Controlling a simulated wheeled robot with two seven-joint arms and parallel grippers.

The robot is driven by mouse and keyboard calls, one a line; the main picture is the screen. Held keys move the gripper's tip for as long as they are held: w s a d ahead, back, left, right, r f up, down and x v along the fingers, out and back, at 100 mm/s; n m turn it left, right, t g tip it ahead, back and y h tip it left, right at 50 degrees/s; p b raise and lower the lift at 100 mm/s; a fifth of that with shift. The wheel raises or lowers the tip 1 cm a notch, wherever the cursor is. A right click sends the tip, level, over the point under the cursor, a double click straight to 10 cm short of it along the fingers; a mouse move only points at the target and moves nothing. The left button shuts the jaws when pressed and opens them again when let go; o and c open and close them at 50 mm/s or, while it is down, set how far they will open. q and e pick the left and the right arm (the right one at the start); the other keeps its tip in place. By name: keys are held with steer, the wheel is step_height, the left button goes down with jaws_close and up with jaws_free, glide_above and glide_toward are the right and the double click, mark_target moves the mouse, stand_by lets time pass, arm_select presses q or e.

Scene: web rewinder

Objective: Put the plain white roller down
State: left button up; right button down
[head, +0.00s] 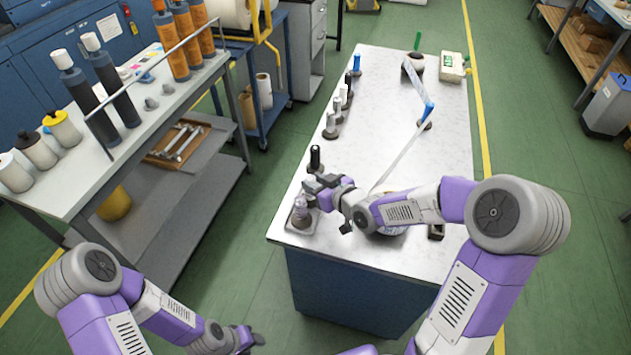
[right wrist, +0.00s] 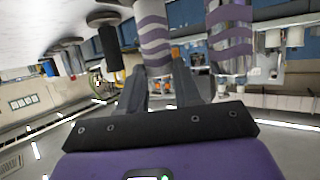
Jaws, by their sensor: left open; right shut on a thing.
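My right gripper (head: 322,186) is over the near left corner of the table, close to a standing black roller (head: 315,157). In the right wrist view its fingers (right wrist: 163,72) are shut around a roller with wavy purple and white bands (right wrist: 152,35); it does not look plain white. Small pale rollers (head: 330,124) stand in the row farther back. My left gripper (head: 243,339) is open and empty, low at the bottom of the head view, away from the table.
The metal-topped table (head: 385,110) carries a white web strip (head: 400,155) running toward a blue-topped post (head: 427,112). A blue roller (head: 357,64) stands far back in the row. A side bench (head: 150,120) with bottles and wrenches is at left. The table's middle has bare room.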

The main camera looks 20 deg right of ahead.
steer(key=c, duration=1.2)
jaws_free()
steer(key=shift+f, duration=0.1)
steer(key=o, duration=0.4)
steer(key=shift+r, duration=0.2)
steer(key=shift+s+d+r+p, duration=0.2)
steer(key=shift+s+p, duration=0.1)
steer(key=shift+s, duration=0.05)
steer(key=p+v, duration=0.3)
steer(key=v, duration=0.8)
steer(key=shift+s+f, duration=0.1)
steer(key=shift+s, duration=0.05)
